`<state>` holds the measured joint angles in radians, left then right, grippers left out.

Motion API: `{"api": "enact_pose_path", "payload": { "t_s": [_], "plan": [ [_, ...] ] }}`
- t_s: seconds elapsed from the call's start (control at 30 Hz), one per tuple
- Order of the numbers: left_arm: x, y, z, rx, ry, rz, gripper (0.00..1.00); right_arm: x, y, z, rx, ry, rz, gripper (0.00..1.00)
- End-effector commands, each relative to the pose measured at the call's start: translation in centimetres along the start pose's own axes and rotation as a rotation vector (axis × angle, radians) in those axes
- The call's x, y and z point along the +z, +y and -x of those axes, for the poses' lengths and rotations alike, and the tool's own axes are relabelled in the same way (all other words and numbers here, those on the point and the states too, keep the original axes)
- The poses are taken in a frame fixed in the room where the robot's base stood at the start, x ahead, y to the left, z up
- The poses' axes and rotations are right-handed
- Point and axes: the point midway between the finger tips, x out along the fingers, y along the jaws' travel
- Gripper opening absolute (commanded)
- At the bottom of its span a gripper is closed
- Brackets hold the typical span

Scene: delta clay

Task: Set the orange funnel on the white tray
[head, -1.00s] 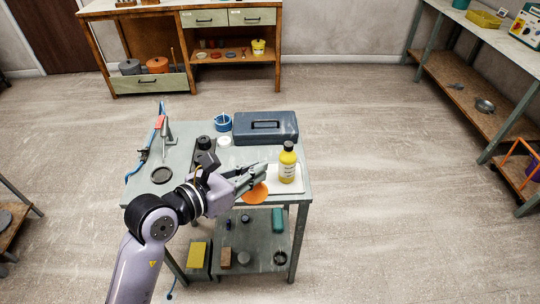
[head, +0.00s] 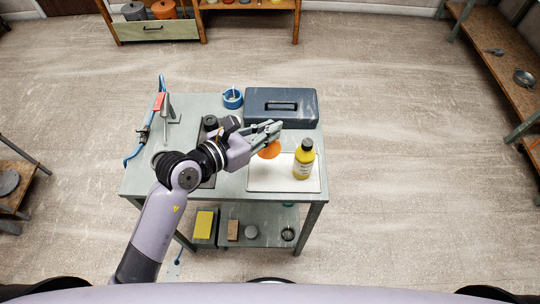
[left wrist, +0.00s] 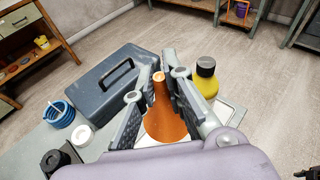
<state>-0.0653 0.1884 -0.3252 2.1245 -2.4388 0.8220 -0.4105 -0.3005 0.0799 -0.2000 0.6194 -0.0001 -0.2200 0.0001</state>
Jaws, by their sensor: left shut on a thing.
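The orange funnel (head: 269,150) is held by my left gripper (head: 274,131), at the back left part of the white tray (head: 262,182) in the head view. In the left wrist view the funnel (left wrist: 165,112) stands between the two fingers, narrow end up, and the fingers are shut on it. I cannot tell whether its rim touches the tray. The white tray lies on the grey table, with a yellow bottle (head: 303,162) upright on its right part. My right gripper is not in view.
A dark blue toolbox (head: 281,108) stands behind the tray. A blue coil (head: 232,98) sits left of it, and a tap with a blue hose (head: 142,143) is at the table's left. The tray's front left part is bare.

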Motion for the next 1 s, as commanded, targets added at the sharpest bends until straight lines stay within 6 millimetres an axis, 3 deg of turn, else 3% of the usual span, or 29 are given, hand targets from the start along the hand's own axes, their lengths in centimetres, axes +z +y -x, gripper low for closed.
{"api": "enact_pose_path", "payload": {
  "t_s": [0.03,0.2,0.47,0.6,0.73,1.0],
  "plan": [
    [-1.7,0.1,-0.5,-0.001,0.007,0.004,0.0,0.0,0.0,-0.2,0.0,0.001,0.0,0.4],
    [-5.4,0.5,-1.6,-0.001,0.004,0.001,0.0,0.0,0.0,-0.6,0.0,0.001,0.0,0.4],
    [-7.8,0.7,-2.4,-0.001,0.0,0.0,0.0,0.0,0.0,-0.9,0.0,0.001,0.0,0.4],
    [-10.0,0.9,-3.1,-0.001,0.003,-0.001,0.0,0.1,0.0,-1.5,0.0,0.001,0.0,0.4],
    [-11.2,1.1,-3.5,0.0,0.0,-0.001,0.0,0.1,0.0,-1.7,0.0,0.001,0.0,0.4],
    [-11.2,1.1,-3.5,0.0,-0.002,-0.001,0.0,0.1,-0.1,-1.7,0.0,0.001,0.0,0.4]
  ]
}}
